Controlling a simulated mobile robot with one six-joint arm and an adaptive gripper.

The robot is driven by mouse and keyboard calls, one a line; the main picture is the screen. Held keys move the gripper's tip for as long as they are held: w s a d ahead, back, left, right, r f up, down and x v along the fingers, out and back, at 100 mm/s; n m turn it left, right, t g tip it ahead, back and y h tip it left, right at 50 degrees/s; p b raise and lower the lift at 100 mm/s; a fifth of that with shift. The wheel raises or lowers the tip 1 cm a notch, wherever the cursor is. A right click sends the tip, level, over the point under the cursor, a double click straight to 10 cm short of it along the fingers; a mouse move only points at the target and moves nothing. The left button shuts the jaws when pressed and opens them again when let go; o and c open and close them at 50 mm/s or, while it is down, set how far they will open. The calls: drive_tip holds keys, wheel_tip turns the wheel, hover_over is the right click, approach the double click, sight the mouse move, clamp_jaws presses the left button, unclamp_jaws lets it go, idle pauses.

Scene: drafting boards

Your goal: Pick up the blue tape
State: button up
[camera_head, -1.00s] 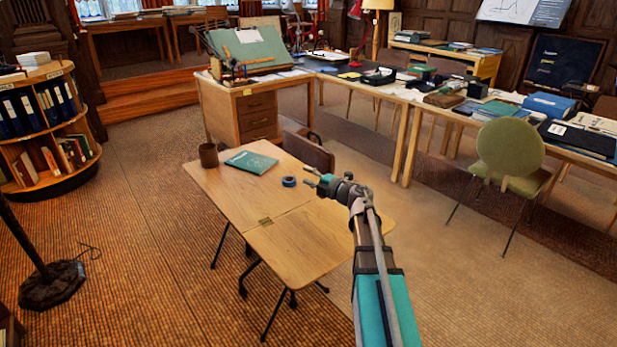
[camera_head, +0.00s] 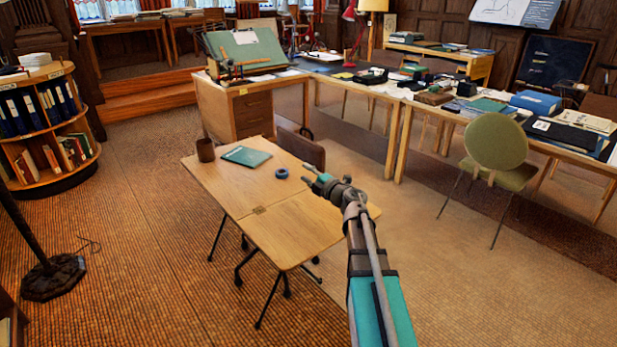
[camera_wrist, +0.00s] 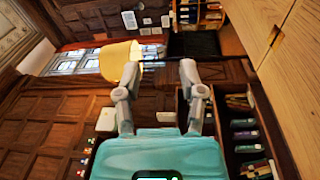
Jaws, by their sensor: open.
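The blue tape (camera_head: 281,173) is a small dark-blue ring lying flat on the small wooden table (camera_head: 240,192), right of a teal book. My gripper (camera_head: 306,174) is open and empty, a little to the right of the tape in the head view and apart from it. In the wrist view its two grey fingers (camera_wrist: 158,75) are spread with nothing between them. The tape does not show in the wrist view, where a part of the wooden table top (camera_wrist: 290,75) appears at the right.
A brown chair (camera_head: 300,148) is behind the table. The front half of the table top is clear. A green chair (camera_head: 495,150) stands to the right.

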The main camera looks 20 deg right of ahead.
drive_tip(key=s+f+m+g+h, duration=0.2)
drive_tip(key=s+f+m+h, duration=0.1)
drive_tip(key=m, duration=0.3)
drive_tip(key=s+f+m+g+h, duration=0.2)
drive_tip(key=f+m+g+h, duration=0.1)
drive_tip(key=m, duration=0.4)
drive_tip(key=s+f+m+g+h, duration=0.2)
drive_tip(key=s+f+m+h, duration=0.1)
drive_tip(key=f+m+h, duration=0.2)
drive_tip(key=shift+s+d+f+m+h, duration=0.15)
drive_tip(key=shift+m+h, duration=0.4)
drive_tip(key=shift+s+d+f+m+h, duration=0.1)
drive_tip(key=shift+s+f+m+h, duration=0.05)
drive_tip(key=shift+m+h, duration=0.4)
drive_tip(key=s+a+f+g+y, duration=0.1)
drive_tip(key=s+a+f+g, duration=0.1)
drive_tip(key=s+a+f+m+g, duration=0.1)
drive_tip(key=s+a+f+g, duration=0.1)
drive_tip(key=s+a+f, duration=0.1)
drive_tip(key=shift+s+y, duration=0.35)
drive_tip(key=shift+y, duration=0.05)
drive_tip(key=s+a+f+g+y+b, duration=0.1)
drive_tip(key=s+a+f+g+y, duration=0.3)
drive_tip(key=s+a, duration=0.55)
wheel_tip(320, 180, down, 10)
drive_tip(key=s+g+b, duration=0.2)
drive_tip(key=b, duration=0.7)
drive_tip(key=shift+s+a+m, duration=0.3)
drive_tip(key=shift+a, duration=0.05)
